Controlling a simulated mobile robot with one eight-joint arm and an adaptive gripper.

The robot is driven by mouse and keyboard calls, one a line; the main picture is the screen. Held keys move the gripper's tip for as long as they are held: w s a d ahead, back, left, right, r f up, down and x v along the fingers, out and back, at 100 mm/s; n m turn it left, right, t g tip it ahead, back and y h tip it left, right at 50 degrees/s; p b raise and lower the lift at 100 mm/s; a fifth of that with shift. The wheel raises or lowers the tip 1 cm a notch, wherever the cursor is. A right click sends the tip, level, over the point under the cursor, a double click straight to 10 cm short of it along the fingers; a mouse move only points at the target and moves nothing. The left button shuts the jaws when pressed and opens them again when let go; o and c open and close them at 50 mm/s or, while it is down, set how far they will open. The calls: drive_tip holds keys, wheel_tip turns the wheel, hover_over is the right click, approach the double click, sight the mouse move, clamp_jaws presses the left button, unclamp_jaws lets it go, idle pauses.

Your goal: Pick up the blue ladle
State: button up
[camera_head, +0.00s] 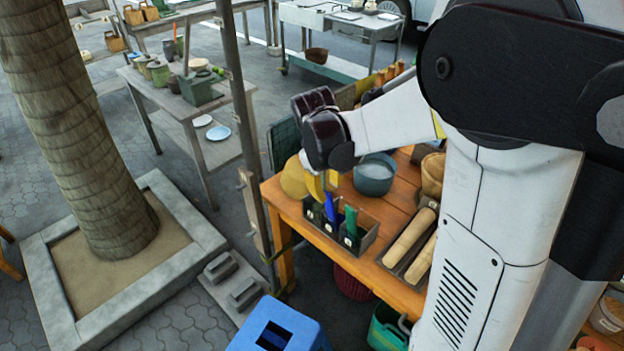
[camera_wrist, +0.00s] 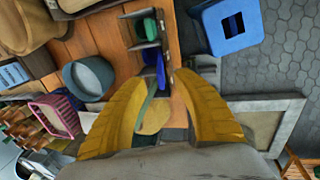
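The blue ladle (camera_head: 330,207) stands in a dark compartmented holder (camera_head: 371,226) on the orange wooden table, with a green-handled utensil (camera_head: 350,221) to its right. In the wrist view the blue ladle (camera_wrist: 153,57) shows just beyond the fingertips, roughly between them. My gripper (camera_head: 322,186) has yellow fingers and hangs over the holder's left end, close to the blue ladle. In the wrist view my gripper (camera_wrist: 155,80) is open, with its fingers spread apart. I cannot tell whether a finger touches the ladle. Its lower part is hidden in the holder.
A grey-blue bowl (camera_head: 374,176) stands behind the holder. A tray with rolling-pin-like rods (camera_head: 408,238) lies to the right. A blue stool (camera_head: 262,330) stands before the table. A thin post (camera_head: 240,110) rises near the table's left end. A pale round thing (camera_head: 293,177) lies behind my gripper.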

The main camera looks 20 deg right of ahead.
sight(331, 215)
drive_tip(key=shift+w+d+f, duration=0.15)
drive_tip(key=shift+d+f, duration=0.05)
drive_tip(key=shift+f, duration=0.3)
drive_tip(key=b+x, duration=0.4)
drive_tip(key=x, duration=0.6)
drive_tip(key=shift+a+f+b, duration=0.15)
drive_tip(key=shift+f+b, duration=0.05)
drive_tip(key=shift+b, duration=0.15)
drive_tip(key=shift+r, duration=0.1)
drive_tip(key=shift+c, duration=0.5)
clamp_jaws()
